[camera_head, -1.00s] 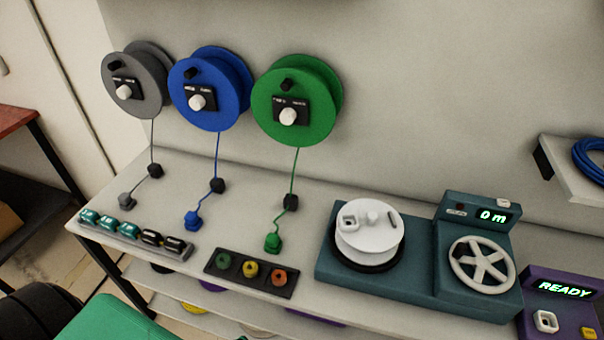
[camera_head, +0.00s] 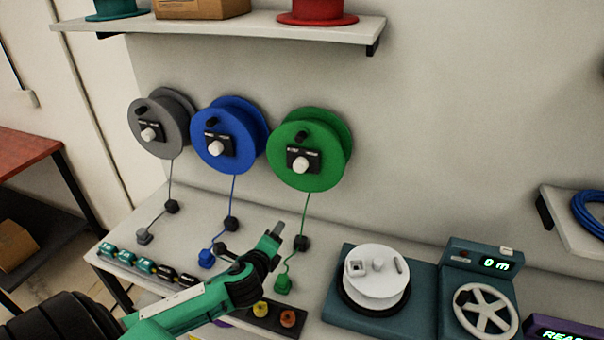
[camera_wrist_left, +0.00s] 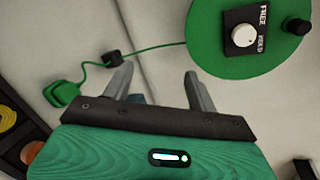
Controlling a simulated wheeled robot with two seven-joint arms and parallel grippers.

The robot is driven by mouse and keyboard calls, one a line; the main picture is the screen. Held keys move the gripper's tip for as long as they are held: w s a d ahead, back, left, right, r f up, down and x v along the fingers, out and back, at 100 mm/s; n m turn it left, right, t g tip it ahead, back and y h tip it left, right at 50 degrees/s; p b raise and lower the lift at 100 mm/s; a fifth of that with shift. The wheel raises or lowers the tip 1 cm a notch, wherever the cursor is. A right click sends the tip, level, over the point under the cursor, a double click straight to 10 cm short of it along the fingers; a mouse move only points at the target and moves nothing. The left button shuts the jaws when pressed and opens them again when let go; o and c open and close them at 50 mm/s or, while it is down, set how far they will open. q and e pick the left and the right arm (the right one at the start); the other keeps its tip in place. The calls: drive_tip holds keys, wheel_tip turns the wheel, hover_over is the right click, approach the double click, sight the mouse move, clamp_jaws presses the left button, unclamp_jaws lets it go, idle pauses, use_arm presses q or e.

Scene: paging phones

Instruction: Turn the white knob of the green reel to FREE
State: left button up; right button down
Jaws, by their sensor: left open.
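The green reel (camera_head: 325,175) hangs on the wall, rightmost of three reels. Its white knob (camera_head: 300,162) sits on a small black plate. In the left wrist view the knob (camera_wrist_left: 244,35) is near the top right, with FREE and HOLD printed on the plate (camera_wrist_left: 262,16). I cannot tell which word the knob points to. My left gripper (camera_head: 276,236) is open and empty, below and left of the reel, apart from it. Its spread fingers (camera_wrist_left: 158,85) show in the left wrist view, with the reel (camera_wrist_left: 215,55) beyond them. My right gripper is not in view.
A green cord runs from the reel to a black stopper (camera_head: 302,243) and a green plug (camera_head: 283,285). The blue reel (camera_head: 240,130) and grey reel (camera_head: 165,135) hang to the left. A teal winder (camera_head: 425,300) stands right on the bench. A shelf (camera_head: 240,27) is above.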

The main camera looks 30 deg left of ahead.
sight(298, 167)
use_arm(q)
drive_tip(key=w+r+m+t+h, duration=0.1)
drive_tip(key=w+r+m+t, duration=0.3)
drive_tip(key=r+m, duration=0.6)
drive_tip(key=w+a+p, duration=0.1)
drive_tip(key=w, duration=0.3)
drive_tip(key=w+r+n+p, duration=0.1)
drive_tip(key=w+p, duration=0.1)
drive_tip(key=w, duration=0.2)
drive_tip(key=w+a+n+p, duration=0.1)
drive_tip(key=w+p, duration=0.1)
drive_tip(key=w, duration=0.2)
drive_tip(key=shift+a+r, duration=0.35)
drive_tip(key=shift+r, duration=0.05)
drive_tip(key=shift+x, duration=0.8)
drive_tip(key=shift+f, duration=0.15)
drive_tip(key=c, duration=1)
